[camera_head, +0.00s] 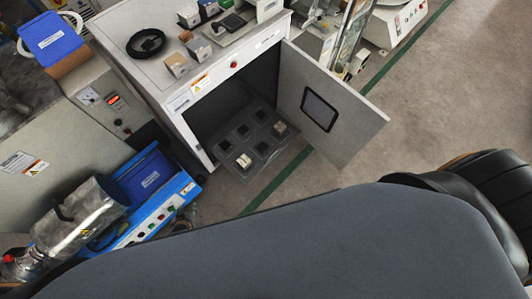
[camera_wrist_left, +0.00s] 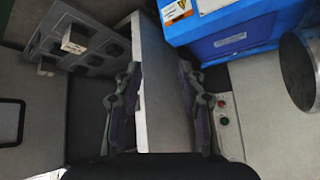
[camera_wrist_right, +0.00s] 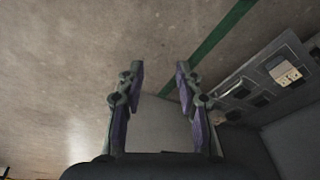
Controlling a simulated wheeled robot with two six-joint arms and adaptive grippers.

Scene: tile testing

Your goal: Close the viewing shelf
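The viewing shelf (camera_head: 275,150) is a dark grey tray with several square recesses, pulled out of the white cabinet (camera_head: 158,80) at its open front. Two small pale blocks (camera_head: 244,160) sit in its recesses. The cabinet door (camera_head: 335,115), with a dark window, stands wide open at right. The shelf also shows at upper left in the left wrist view (camera_wrist_left: 70,42) and at right in the right wrist view (camera_wrist_right: 262,85). My left gripper (camera_wrist_left: 160,75) has its fingers apart, with a pale panel edge seen between them; contact is unclear. My right gripper (camera_wrist_right: 160,70) is open, apart from the shelf.
A blue bin (camera_head: 150,178) and a blue-framed machine stand left of the shelf. Small boxes and a black ring (camera_head: 146,43) lie on the cabinet top. Bare floor (camera_head: 440,110) with a green line lies to the right. My own grey body hides the bottom of the head view.

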